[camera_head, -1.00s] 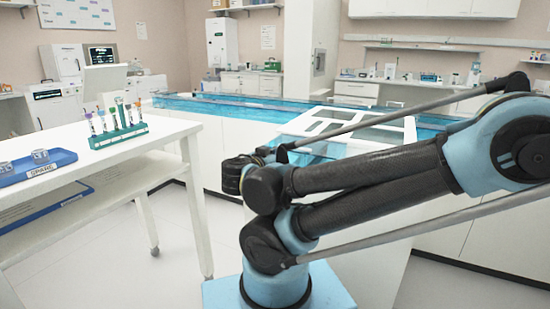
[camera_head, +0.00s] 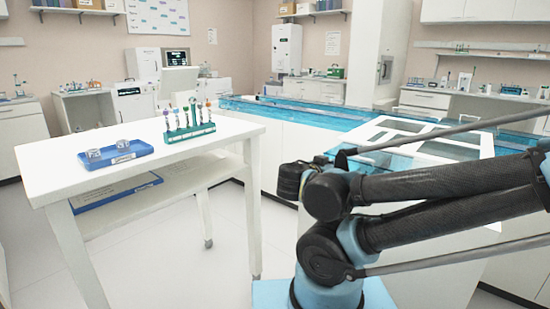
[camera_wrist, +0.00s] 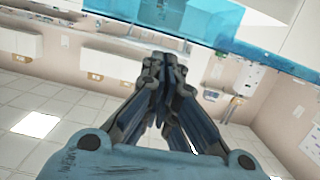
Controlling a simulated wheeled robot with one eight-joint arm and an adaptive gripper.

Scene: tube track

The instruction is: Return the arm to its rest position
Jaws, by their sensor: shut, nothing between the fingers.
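My gripper (camera_wrist: 165,62) shows in the wrist view with its fingers closed together and nothing between them. The wrist view looks out tilted over the room, with floor, wall cabinets and a blue panel around the fingers. In the head view my arm (camera_head: 440,200) is folded at the right side, over the floor and in front of the blue-topped bench. The gripper itself cannot be made out in the head view.
A white table (camera_head: 50,177) stands at the left with a green tube rack (camera_head: 190,133) and a blue tray (camera_head: 115,157) on it. The blue track bench (camera_head: 310,117) with a white frame (camera_head: 450,150) lies behind my arm. Open floor (camera_head: 170,270) shows in front.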

